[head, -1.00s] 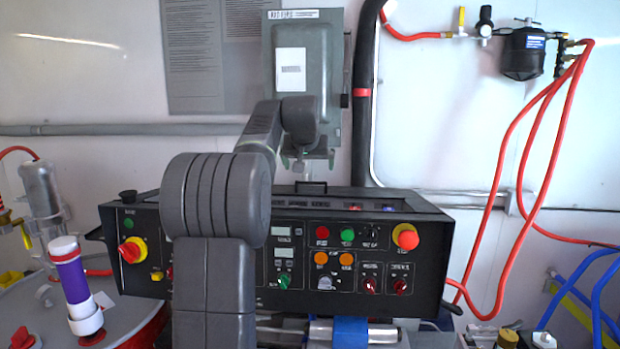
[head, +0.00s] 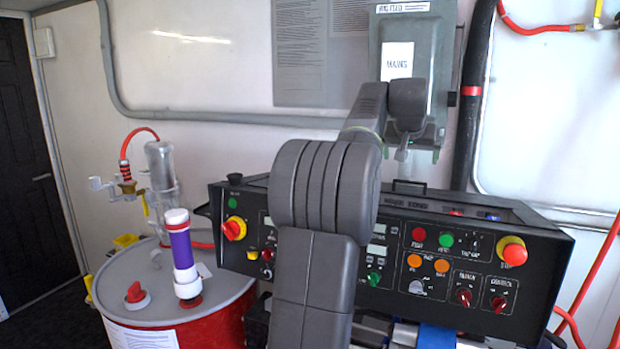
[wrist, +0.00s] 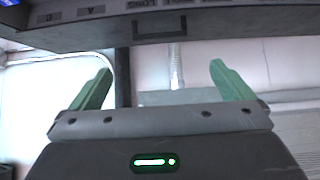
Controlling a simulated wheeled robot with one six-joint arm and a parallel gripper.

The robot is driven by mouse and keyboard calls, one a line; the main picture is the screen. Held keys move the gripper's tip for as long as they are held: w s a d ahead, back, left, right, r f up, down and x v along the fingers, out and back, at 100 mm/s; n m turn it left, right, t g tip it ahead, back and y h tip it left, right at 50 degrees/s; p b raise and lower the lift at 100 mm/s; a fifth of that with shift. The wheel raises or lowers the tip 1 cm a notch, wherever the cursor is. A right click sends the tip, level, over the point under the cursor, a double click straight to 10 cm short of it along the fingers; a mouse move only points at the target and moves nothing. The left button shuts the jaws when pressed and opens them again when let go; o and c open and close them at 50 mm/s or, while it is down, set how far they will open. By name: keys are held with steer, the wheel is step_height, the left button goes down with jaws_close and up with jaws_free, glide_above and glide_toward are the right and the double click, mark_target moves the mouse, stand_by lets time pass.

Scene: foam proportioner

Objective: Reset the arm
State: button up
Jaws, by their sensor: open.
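My gripper (wrist: 158,92) shows in the wrist view with two green fingers spread wide apart and nothing between them. The dark panel edge with its handle (wrist: 160,27) crosses the top of that view. In the head view my arm rises in front of the black control panel (head: 545,262) and bends away toward the grey wall box (head: 432,45). The fingers cannot be made out in the head view.
A red drum (head: 226,318) with a purple and white cylinder (head: 182,252) on its lid stands at the left. A dark door (head: 32,180) is at the far left. Red hoses (head: 590,270) hang at the right. A black pipe (head: 472,110) runs up the wall.

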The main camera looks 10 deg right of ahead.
mark_target(410, 182)
steer(key=p+x, duration=0.2)
steer(key=x, duration=1)
steer(key=shift+s+a, duration=0.1)
steer(key=shift+s, duration=0.05)
steer(key=shift+r, duration=0.1)
steer(key=b+v, duration=0.3)
steer(key=v, duration=1)
steer(key=p+x, duration=0.2)
steer(key=x, duration=1.1)
steer(key=shift+f+p, duration=0.25)
steer(key=shift+p, duration=0.05)
steer(key=s+a+r+b, duration=0.3)
steer(key=s+a+b, duration=0.5)
steer(key=s+b, duration=0.45)
steer(key=p+v, duration=0.1)
steer(key=v, duration=1.3)
steer(key=shift+s+p, duration=0.15)
steer(key=shift+p, duration=0.15)
steer(key=shift+d, duration=0.1)
